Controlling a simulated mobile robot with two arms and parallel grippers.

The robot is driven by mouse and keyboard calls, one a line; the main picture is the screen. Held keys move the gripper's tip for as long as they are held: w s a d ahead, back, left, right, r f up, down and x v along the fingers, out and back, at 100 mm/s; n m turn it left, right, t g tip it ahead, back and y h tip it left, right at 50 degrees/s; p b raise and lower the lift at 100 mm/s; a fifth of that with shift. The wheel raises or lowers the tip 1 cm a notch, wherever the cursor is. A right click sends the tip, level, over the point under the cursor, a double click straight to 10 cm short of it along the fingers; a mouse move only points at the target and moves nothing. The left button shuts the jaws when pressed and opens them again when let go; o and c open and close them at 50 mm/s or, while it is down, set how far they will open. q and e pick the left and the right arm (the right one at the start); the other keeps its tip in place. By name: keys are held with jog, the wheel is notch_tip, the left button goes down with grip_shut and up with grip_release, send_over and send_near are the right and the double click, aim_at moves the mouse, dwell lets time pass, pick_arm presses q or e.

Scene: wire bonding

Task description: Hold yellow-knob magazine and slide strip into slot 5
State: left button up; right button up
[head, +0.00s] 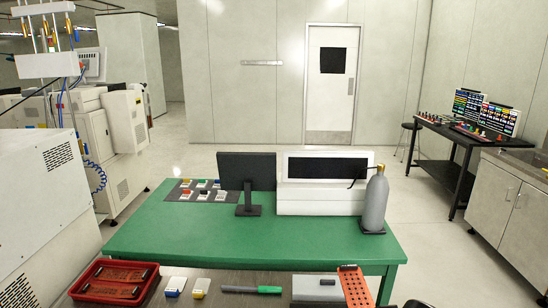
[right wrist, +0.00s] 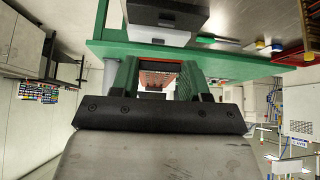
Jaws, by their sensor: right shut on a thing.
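The yellow-knob magazine (head: 201,288) is a small pale block with a yellow mark. It stands at the front of the table, just right of a similar block with a blue mark (head: 175,286). In the upside-down right wrist view, a small yellow mark (right wrist: 260,45) shows near the table edge. An orange perforated strip (head: 355,285) slants at the bottom right of the head view. My right gripper (right wrist: 159,80) is shut on a reddish-brown piece, apparently this strip. My left gripper is not in view. The magazine's slots are too small to tell apart.
A red tray (head: 87,290) with strips is at front left. A green-handled tool (head: 268,290) and a grey block (head: 318,287) lie along the front. A monitor (head: 247,170), white machine (head: 320,201) and grey cylinder (head: 375,205) stand behind. The green table's middle (head: 250,245) is clear.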

jog(key=s+f, duration=0.2)
jog(key=s, duration=0.6)
jog(key=shift+f, duration=0.4)
jog(key=shift+f, duration=0.1)
